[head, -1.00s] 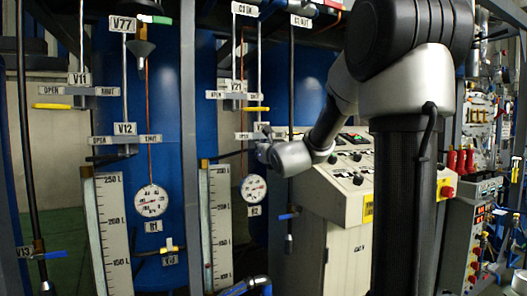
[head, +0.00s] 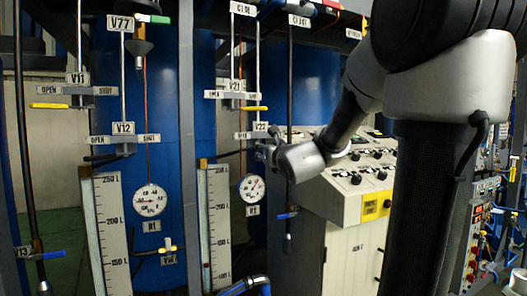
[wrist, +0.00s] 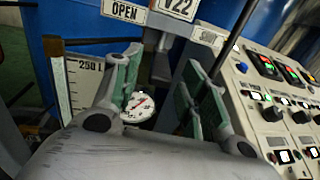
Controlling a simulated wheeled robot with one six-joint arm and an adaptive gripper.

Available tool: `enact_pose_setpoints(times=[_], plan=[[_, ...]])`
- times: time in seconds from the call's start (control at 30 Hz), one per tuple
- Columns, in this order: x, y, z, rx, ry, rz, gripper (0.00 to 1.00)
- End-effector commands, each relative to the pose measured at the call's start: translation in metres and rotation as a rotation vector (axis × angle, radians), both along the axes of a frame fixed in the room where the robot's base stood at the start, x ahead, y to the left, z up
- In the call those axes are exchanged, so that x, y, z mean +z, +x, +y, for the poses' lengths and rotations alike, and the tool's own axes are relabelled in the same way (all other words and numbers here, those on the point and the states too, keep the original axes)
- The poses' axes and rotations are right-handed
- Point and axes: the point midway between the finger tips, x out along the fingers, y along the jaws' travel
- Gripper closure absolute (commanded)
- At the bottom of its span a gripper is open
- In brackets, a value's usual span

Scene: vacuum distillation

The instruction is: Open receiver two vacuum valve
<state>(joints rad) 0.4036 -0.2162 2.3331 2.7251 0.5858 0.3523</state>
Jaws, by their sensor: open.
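The V22 valve tag (head: 261,127) hangs on the second column, right of the tall scale; it also shows in the wrist view (wrist: 180,8), with an OPEN plate (wrist: 128,12) to its left and a SHUT plate (wrist: 207,38) to its right. My gripper (wrist: 158,92) is open and empty, its green-padded fingers below these plates. In the head view my gripper (head: 272,140) is beside the V22 bracket. The V22 handle is not clear in either view. Above it, the V21 tag (head: 236,86) has a yellow handle (head: 255,108) on the SHUT side.
The round R2 gauge (head: 252,188) hangs just below my gripper and shows between the fingers in the wrist view (wrist: 137,107). A control cabinet (head: 345,200) with knobs stands close on the right. A scale (head: 215,230) and a dark vertical pipe (head: 290,120) flank the valve.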

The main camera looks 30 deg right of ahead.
Motion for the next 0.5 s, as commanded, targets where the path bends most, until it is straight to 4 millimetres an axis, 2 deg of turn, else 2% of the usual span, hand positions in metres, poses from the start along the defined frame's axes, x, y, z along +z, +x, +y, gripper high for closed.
enact_pose_setpoints(times=[0.1,0.2,0.33,0.5], plan=[[0.001,-0.025,0.004,-0.002,-0.001,-0.003,0.57],[0.001,-0.039,0.007,-0.001,0.000,-0.002,0.57],[0.000,-0.049,0.008,-0.001,0.000,0.000,0.57],[0.000,-0.051,0.009,-0.001,0.001,0.000,0.57]])
